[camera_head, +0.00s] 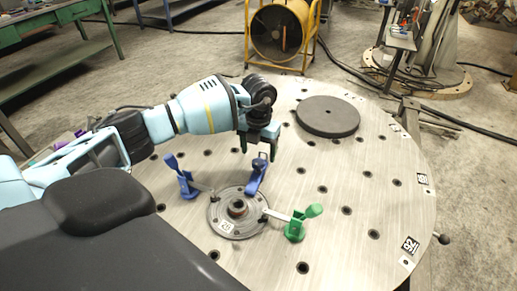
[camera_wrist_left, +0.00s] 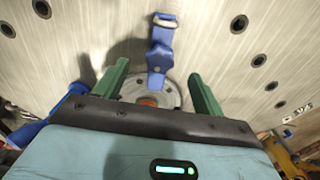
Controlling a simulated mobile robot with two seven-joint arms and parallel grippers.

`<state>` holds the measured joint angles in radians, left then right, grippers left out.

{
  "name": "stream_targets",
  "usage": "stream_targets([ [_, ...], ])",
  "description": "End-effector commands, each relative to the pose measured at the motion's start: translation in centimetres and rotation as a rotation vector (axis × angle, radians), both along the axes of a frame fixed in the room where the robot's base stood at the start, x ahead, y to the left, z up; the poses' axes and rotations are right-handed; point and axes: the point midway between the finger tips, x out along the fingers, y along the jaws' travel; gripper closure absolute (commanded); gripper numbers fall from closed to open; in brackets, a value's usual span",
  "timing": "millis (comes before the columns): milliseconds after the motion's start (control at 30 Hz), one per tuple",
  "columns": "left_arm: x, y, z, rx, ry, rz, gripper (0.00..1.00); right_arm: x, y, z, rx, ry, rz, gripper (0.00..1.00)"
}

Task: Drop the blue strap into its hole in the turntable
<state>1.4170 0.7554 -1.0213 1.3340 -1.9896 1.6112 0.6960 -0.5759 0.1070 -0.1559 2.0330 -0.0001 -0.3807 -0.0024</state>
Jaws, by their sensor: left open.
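A blue strap clamp (camera_head: 257,176) stands on the turntable (camera_head: 350,235) at the back edge of a round metal flange (camera_head: 225,219). It also shows in the left wrist view (camera_wrist_left: 160,48), between and just beyond my finger tips. A second blue clamp (camera_head: 183,180) stands left of the flange, and a green clamp (camera_head: 303,222) stands at its right. I cannot tell which blue piece is the strap meant. My left gripper (camera_head: 259,143) has green fingers, open and pointing down, close above the back blue clamp; it also shows in the left wrist view (camera_wrist_left: 158,72). My right gripper is out of view.
The turntable has many dark holes, several of them empty. A dark grey disc (camera_head: 328,116) lies at its back. A yellow fan (camera_head: 281,33) and a stand (camera_head: 401,42) are behind it. A green bench (camera_head: 45,25) is at the far left.

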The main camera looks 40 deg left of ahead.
Motion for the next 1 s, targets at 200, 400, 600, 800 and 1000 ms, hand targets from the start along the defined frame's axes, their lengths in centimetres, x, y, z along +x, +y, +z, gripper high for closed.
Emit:
stream_targets([
  [200, 0.2, 0.0, 1.6, -0.001, -0.008, 0.0, 0.3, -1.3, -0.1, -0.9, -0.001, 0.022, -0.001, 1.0],
  [400, 0.1, 0.0, 5.1, -0.002, -0.007, -0.001, 0.3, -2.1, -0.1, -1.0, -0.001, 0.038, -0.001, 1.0],
  [600, 0.1, 0.0, 7.4, 0.0, -0.003, 0.0, 0.3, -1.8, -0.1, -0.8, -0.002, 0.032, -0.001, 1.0],
  [800, 0.1, 0.0, 8.0, -0.001, -0.002, 0.0, 0.3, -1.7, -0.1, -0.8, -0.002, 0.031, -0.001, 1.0],
  [1000, 0.1, 0.0, 7.9, -0.001, -0.002, 0.0, 0.3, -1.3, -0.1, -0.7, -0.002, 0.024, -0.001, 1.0],
])
